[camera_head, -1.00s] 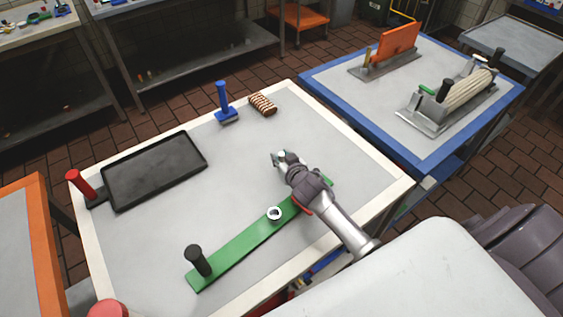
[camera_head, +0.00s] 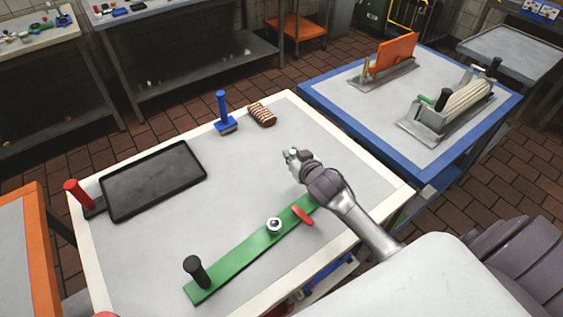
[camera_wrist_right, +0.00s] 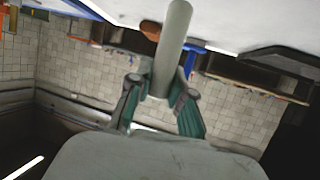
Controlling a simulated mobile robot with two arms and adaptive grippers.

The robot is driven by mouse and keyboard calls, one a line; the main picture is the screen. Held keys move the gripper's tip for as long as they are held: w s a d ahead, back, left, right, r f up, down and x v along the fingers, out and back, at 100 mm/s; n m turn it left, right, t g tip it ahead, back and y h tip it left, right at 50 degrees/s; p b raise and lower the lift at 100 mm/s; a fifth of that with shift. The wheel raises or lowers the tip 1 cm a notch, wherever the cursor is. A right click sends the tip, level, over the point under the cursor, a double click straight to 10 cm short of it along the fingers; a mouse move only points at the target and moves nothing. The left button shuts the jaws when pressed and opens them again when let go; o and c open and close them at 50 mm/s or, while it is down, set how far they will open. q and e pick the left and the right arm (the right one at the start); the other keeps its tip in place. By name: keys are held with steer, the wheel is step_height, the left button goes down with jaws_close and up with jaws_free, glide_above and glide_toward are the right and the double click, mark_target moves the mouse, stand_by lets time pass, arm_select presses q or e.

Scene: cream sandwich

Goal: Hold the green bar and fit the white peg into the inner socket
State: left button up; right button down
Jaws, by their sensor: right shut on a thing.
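The green bar (camera_head: 235,256) lies diagonally across the front of the white-edged table, with a black upright handle (camera_head: 195,270) at its near left end. A white round socket (camera_head: 274,224) sits on the bar, right of its middle. My right gripper (camera_head: 293,155) is above the table beyond the bar's right end, apart from it. In the right wrist view, its fingers (camera_wrist_right: 163,95) are shut on a pale cylinder, the white peg (camera_wrist_right: 172,45). The peg is hard to make out in the head view. My left gripper is not in view.
A red oval piece (camera_head: 303,215) shows beside the bar's right end. A black tray (camera_head: 153,180), red-handled tool (camera_head: 78,193), blue-handled tool (camera_head: 222,110) and striped roll (camera_head: 262,115) stand farther back. The table middle is clear. A blue-edged table (camera_head: 350,130) stands at right.

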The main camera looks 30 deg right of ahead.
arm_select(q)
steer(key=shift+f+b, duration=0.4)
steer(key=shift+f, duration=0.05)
arm_select(e)
steer(key=s+d+r, duration=0.5)
steer(key=d, duration=0.1)
steer(key=shift+d, duration=0.4)
